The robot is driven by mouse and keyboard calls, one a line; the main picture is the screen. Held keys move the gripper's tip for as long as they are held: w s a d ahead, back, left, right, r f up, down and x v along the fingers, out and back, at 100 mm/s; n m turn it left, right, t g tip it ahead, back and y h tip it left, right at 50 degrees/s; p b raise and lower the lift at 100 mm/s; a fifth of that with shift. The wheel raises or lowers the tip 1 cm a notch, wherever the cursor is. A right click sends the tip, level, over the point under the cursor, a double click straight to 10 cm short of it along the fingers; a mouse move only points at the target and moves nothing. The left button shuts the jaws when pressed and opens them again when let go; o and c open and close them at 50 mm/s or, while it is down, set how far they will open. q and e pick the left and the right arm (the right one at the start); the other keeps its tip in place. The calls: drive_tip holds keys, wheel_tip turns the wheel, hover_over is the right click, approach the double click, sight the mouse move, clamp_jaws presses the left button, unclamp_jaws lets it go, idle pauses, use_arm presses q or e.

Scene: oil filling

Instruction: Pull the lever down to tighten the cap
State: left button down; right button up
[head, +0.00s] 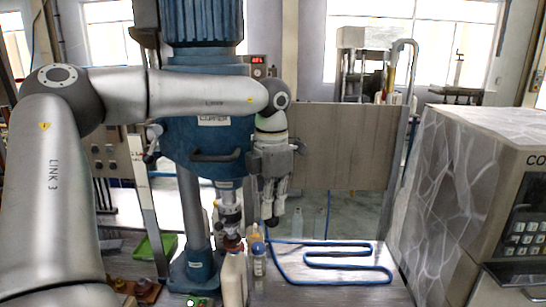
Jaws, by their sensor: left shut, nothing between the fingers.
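A blue capping machine (205,145) stands in the centre-left, with a curved dark handle (217,157) on its front. I cannot tell for sure which part is the lever. My left gripper (271,219) hangs pointing down just right of the machine's spindle (229,210), its fingers shut and empty. A pale bottle (233,280) stands below the spindle, with a reddish cap (232,246) at its top; whether the spindle touches the cap is unclear. My right gripper is not in view.
A bottle with a blue cap (258,265) stands right beside the pale one. A blue looped tube (330,265) lies on the table (340,293) to the right. A large grey cabinet (440,190) bounds the right side. A green tray (153,247) is at left.

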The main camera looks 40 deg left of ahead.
use_arm(q)
drive_tip(key=shift+a+f, duration=0.1)
drive_tip(key=shift+f, duration=0.15)
drive_tip(key=shift+w, duration=0.1)
drive_tip(key=shift+w+a+f+b, duration=0.3)
drive_tip(key=shift+a+f, duration=0.05)
drive_tip(key=shift+f, duration=0.35)
drive_tip(key=shift+w+a+f, duration=0.15)
drive_tip(key=shift+w+f, duration=0.1)
drive_tip(key=shift+f, duration=0.1)
drive_tip(key=shift+w+a+f, duration=0.25)
idle(1.5)
